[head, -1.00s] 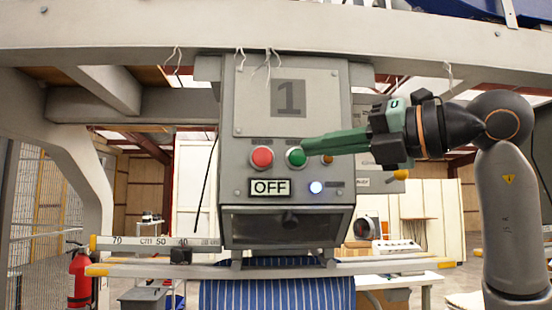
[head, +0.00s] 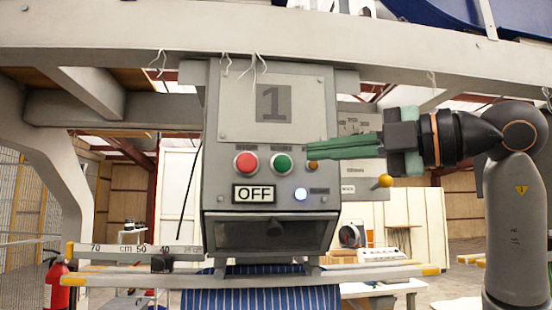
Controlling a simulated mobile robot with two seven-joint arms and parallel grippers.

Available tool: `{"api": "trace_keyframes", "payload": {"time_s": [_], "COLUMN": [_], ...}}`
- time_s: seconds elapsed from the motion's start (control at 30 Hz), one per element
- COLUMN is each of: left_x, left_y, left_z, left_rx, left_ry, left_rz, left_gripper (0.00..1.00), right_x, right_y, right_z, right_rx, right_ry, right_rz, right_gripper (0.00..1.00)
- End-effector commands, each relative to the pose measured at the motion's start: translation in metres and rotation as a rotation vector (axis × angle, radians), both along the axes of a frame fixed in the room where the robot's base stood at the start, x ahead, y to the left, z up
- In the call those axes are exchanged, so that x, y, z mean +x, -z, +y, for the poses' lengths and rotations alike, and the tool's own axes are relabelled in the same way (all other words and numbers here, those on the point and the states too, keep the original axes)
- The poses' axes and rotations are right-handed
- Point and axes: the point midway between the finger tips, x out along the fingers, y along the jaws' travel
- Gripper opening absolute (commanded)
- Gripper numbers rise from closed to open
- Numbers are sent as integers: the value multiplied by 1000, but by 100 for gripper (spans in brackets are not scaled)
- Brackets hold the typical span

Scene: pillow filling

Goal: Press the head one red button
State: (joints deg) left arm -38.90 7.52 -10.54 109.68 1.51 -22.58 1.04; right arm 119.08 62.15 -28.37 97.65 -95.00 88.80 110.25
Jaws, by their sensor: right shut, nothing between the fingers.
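The head one control box (head: 273,185) hangs under the beam and bears a large number 1. Its red button (head: 246,163) is on the left of the panel, with the green button (head: 282,163) to its right. A display (head: 254,194) below reads OFF, and a small light (head: 301,194) glows bluish white. My right gripper (head: 310,150) comes in from the right with its green fingers shut and empty. Its tips are to the right of the green button, near the orange knob (head: 312,166), and apart from the red button in the picture. My left gripper is not in view.
A grey beam (head: 400,50) crosses above the box. A measuring rail (head: 130,249) and a lower bar (head: 400,273) run beneath it. Blue striped fabric (head: 260,298) hangs below. A red fire extinguisher (head: 57,285) stands at the lower left.

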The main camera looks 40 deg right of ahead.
Motion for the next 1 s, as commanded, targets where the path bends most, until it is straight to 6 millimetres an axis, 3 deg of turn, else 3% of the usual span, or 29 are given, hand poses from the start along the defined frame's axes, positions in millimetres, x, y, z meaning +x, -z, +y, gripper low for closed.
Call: {"api": "trace_keyframes", "payload": {"time_s": [0.17,0.53,0.6,0.8,1.0], "left_x": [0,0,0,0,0], "left_y": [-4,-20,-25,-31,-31], "left_z": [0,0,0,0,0], "left_rx": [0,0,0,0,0], "left_ry": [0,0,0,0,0], "left_rz": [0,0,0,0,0], "left_gripper": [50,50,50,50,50], "right_x": [21,95,105,125,129], "right_y": [0,-2,-3,-2,-2], "right_z": [8,35,27,19,16], "right_rx": [-2,-3,1,0,-1], "right_ry": [-2,-2,2,0,0], "right_rz": [5,4,5,3,0], "right_gripper": [0,0,0,0,0]}}
